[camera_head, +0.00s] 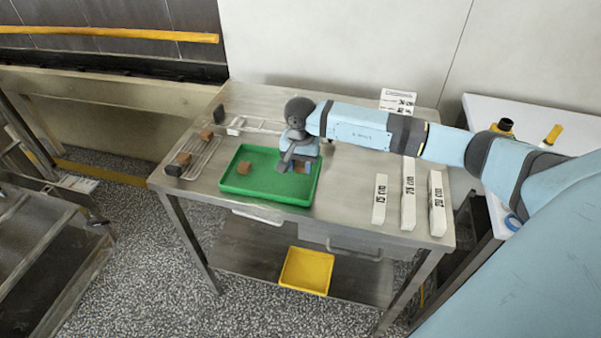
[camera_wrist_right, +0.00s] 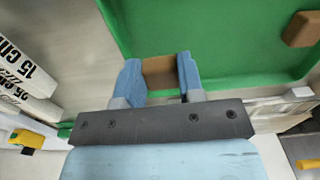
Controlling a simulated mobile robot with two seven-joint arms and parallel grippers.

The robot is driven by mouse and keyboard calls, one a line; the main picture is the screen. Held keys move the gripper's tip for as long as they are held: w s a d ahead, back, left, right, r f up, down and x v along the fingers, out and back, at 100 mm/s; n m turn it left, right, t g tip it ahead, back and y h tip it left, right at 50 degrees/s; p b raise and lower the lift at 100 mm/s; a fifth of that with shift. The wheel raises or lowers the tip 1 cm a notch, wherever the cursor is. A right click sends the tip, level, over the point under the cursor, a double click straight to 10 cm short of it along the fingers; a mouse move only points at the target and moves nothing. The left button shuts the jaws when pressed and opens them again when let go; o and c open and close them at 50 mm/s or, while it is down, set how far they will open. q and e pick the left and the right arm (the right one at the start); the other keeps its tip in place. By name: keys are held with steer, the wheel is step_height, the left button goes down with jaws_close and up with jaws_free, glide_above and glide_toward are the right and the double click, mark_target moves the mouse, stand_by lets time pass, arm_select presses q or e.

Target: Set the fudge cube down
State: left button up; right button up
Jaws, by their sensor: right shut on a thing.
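A brown fudge cube (camera_wrist_right: 159,72) sits between the blue fingertips of my right gripper (camera_wrist_right: 160,78) in the right wrist view. In the head view my right gripper (camera_head: 300,167) points down over the right half of the green tray (camera_head: 262,193) and is shut on that cube, mostly hidden by the fingers. I cannot tell whether the cube touches the tray floor. A second brown cube (camera_head: 244,167) lies in the tray's left half, apart from the gripper; it also shows in the right wrist view (camera_wrist_right: 301,29). My left gripper is out of view.
A wire rack (camera_head: 203,155) with brown and dark cubes stands left of the tray. White blocks marked with lengths (camera_head: 408,195) stand to the right on the steel table (camera_head: 345,215). A yellow bin (camera_head: 306,271) is on the lower shelf.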

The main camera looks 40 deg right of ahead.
mark_target(301, 172)
steer(key=shift+f, duration=1.85)
steer(key=shift+f, duration=0.15)
steer(key=o, duration=0.7)
